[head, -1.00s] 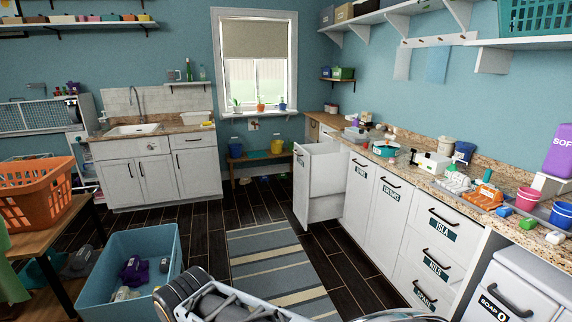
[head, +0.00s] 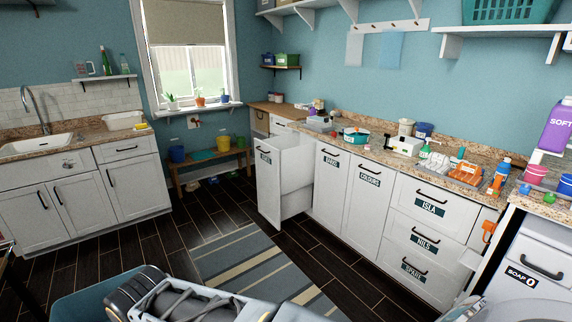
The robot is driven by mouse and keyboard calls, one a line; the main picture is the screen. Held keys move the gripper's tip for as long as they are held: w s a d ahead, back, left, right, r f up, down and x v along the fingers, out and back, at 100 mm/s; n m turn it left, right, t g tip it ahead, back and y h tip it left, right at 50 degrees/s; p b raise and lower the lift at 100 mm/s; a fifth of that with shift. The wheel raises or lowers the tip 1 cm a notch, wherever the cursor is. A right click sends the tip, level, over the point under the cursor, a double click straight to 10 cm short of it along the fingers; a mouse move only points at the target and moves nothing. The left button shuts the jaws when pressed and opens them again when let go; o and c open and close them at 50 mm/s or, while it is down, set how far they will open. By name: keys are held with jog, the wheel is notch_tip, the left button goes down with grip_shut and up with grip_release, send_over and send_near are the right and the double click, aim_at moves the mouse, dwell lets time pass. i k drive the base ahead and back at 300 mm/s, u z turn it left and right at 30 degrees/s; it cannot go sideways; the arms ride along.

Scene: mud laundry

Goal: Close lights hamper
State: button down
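A tall white pull-out hamper (head: 270,195) stands open under the far part of the right-hand counter. Its front panel is out from the cabinet row, and its side and open top show. It has a dark handle and a small label that is too small to read surely. Next to it, the hampers marked darks (head: 329,190) and colours (head: 366,206) are shut, flush with the row. Part of my own arm shows at the bottom edge, well short of the open hamper. My gripper's fingertips are not visible.
A striped rug (head: 250,262) lies on the dark floor before the open hamper. A blue bin (head: 75,308) is at the bottom left. A low wooden bench (head: 208,165) with buckets stands behind the hamper. Shut drawers (head: 425,225) line the right. Floor left of the rug is clear.

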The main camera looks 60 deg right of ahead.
aim_at(285, 163)
jog(key=z, duration=1.6)
jog(key=i, duration=3.55)
jog(key=u, duration=0.75)
